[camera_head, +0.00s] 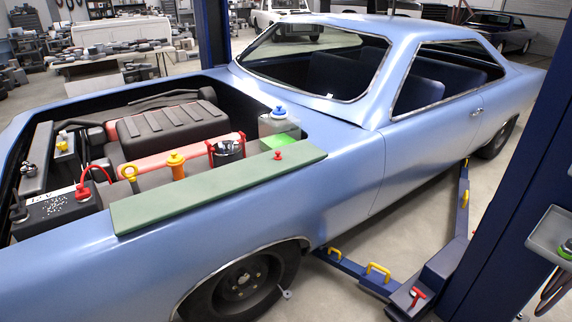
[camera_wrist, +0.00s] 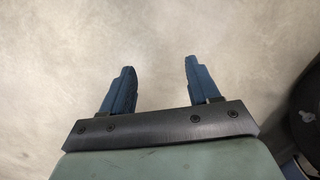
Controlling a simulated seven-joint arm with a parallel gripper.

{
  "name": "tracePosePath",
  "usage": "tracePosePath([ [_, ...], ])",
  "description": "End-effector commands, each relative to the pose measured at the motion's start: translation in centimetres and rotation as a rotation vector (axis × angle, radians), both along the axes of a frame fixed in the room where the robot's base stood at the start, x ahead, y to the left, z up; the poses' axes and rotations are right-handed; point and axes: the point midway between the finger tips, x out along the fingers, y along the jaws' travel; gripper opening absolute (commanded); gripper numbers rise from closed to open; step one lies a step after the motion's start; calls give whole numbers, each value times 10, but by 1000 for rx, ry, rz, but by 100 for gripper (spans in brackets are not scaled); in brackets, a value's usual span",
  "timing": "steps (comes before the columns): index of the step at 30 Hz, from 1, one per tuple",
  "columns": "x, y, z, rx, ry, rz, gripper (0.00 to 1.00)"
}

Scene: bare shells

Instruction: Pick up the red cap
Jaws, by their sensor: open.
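A small red cap (camera_head: 278,154) with a knob-like top sits on the right end of the green fender pad, beside the engine bay. Another red cap-like piece (camera_head: 83,190) sits on the black battery (camera_head: 58,212) at the left, where a red cable arches up. I cannot tell for certain which one the task names. My gripper (camera_wrist: 158,70) shows only in the wrist view; its two blue fingers are apart with nothing between them. Bare concrete floor lies below it. Neither red piece shows in the wrist view.
The blue car's open engine bay holds a yellow-capped tube (camera_head: 176,165), a yellow dipstick ring (camera_head: 130,172) and a blue-capped reservoir (camera_head: 277,122). The green pad (camera_head: 215,192) lies along the fender. A dark blue lift post (camera_head: 520,180) stands at the right. A dark wheel (camera_wrist: 308,110) edges the wrist view.

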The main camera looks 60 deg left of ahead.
Motion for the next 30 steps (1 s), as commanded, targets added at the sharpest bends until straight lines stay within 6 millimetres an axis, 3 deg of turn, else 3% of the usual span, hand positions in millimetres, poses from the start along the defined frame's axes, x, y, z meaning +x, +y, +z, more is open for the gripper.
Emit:
tracePosePath([
  [1,15,25,6,15,-24,27,61],
  [6,46,100,35,67,-89,107,61],
  [15,82,245,105,171,-194,235,61],
  [23,92,376,186,269,-266,337,61],
  [30,86,497,280,367,-323,430,61],
])
